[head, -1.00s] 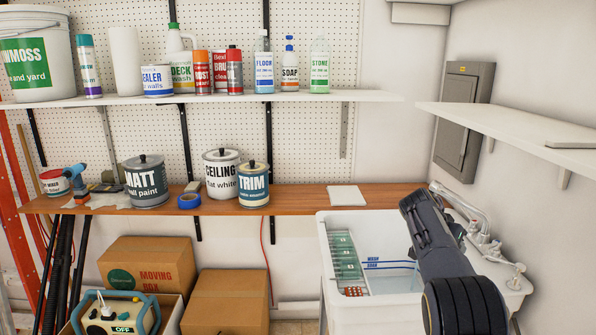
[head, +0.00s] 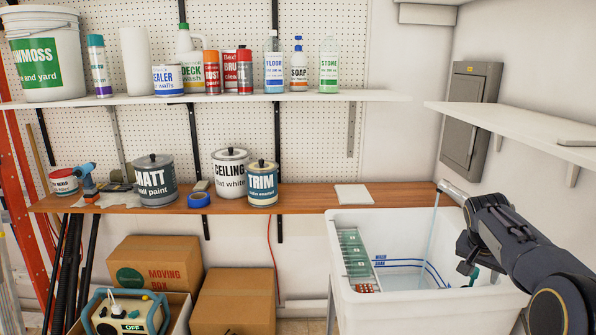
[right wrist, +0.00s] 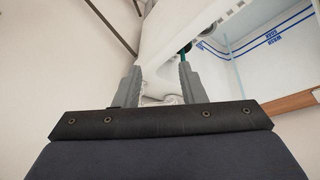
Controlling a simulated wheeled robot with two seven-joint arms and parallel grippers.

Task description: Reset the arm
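My right arm crosses the right side of the head view, with its gripper (head: 467,257) over the right part of the white sink (head: 420,298). In the right wrist view the two grey fingers (right wrist: 158,82) stand apart, with nothing visibly held between them. The faucet spout (head: 455,192) shows behind the arm, and a thin stream of water (head: 433,225) falls from it into the sink. My arm hides the faucet handles in the head view. My left gripper is not in view.
A wooden counter (head: 305,194) with paint cans is left of the sink. A white shelf (head: 530,132) juts out above my right arm. Cardboard boxes (head: 235,300) stand below the counter.

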